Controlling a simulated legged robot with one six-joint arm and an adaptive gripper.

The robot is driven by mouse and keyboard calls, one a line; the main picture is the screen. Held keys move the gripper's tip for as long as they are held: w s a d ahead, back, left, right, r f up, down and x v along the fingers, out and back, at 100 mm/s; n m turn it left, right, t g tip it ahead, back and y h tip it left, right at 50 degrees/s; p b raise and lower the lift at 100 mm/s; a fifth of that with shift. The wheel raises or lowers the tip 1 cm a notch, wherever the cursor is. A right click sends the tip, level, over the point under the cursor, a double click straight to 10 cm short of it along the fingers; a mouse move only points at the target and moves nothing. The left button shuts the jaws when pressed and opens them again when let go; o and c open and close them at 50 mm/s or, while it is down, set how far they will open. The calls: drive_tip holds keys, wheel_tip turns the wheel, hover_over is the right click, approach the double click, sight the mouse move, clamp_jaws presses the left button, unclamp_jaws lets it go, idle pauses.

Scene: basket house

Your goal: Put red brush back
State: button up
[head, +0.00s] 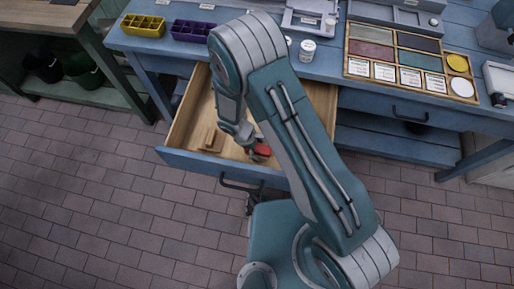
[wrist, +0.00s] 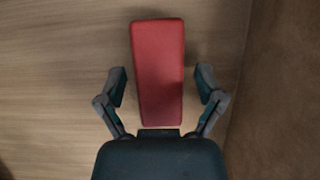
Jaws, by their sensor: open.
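The red brush (wrist: 158,75) lies on the wooden drawer floor in the wrist view, its long block shape pointing away from my gripper. In the head view a red part of it (head: 262,150) shows beside my gripper (head: 247,147), inside the open drawer (head: 213,163). In the wrist view my gripper (wrist: 160,85) is open, with one finger on each side of the brush and gaps between the fingers and the brush. Its near end meets the dark gripper body in the picture. I cannot tell whether they touch.
A small wooden piece (head: 211,138) lies in the drawer left of my gripper. The blue workbench (head: 330,62) above holds a yellow tray (head: 143,24), a purple tray (head: 192,31), a white jar (head: 307,50) and a wooden sample board (head: 411,92). The brick floor (head: 100,200) in front is clear.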

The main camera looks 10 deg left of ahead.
drive_tip(key=v, duration=1.2)
drive_tip(key=w+d+r+m+y, duration=0.25)
drive_tip(key=d+r+m, duration=0.2)
drive_tip(key=r, duration=0.55)
drive_tip(key=d+r+m+t, duration=0.2)
drive_tip(key=d+r+m, duration=0.2)
drive_tip(key=d+r, duration=0.55)
drive_tip(key=s+d+r+m+t+y, duration=0.2)
drive_tip(key=s+d+r+m+t, duration=0.2)
drive_tip(key=s+d+r+m, duration=0.4)
drive_tip(key=s+d+r, duration=0.3)
drive_tip(key=r, duration=0.3)
drive_tip(key=shift+s+m, duration=0.15)
drive_tip(key=shift+m, duration=0.2)
